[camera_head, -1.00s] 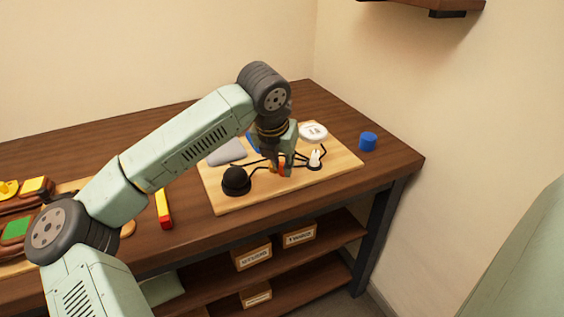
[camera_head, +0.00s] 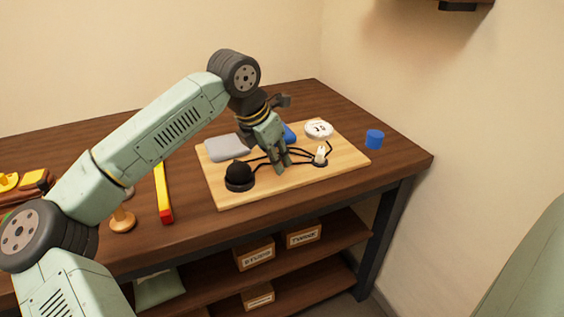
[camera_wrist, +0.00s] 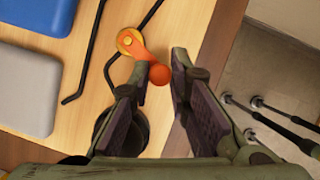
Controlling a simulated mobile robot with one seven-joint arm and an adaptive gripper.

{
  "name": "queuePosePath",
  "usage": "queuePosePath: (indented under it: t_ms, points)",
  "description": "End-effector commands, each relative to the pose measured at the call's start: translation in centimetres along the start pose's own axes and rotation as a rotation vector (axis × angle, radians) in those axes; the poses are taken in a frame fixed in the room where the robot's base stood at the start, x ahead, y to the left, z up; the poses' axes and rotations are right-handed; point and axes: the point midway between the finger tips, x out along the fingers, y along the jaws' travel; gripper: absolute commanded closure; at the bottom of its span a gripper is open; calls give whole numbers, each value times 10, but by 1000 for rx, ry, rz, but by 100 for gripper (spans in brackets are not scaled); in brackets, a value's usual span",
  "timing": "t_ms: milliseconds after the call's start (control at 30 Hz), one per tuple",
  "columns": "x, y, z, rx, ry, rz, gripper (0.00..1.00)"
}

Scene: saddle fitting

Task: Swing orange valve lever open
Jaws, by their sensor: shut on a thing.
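The orange valve lever (camera_wrist: 142,50) shows in the wrist view, with a yellow-orange round pivot at its upper left and a ball knob at its lower right end. My gripper (camera_wrist: 161,80) has its fingertips on either side of the ball knob and is shut on it. In the head view my gripper (camera_head: 281,171) leans down over the middle of the light wooden board (camera_head: 235,199), and it hides the lever there.
On the board are a black dome (camera_head: 239,175), a grey block (camera_head: 226,148), a blue block (camera_head: 290,134), a white round dial (camera_head: 319,129), a small white piece (camera_head: 320,154) and black bent rods. A blue cylinder (camera_head: 374,140) stands right of the board, and a yellow-red bar (camera_head: 163,192) lies left.

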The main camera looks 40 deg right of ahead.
Motion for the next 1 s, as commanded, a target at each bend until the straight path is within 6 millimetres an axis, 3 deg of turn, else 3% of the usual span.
queuePosePath:
  t_ms: [500,1000]
  points:
    - [-5,20,-9,396,0,-166,100]
    - [-5,27,-11,543,2,-224,100]
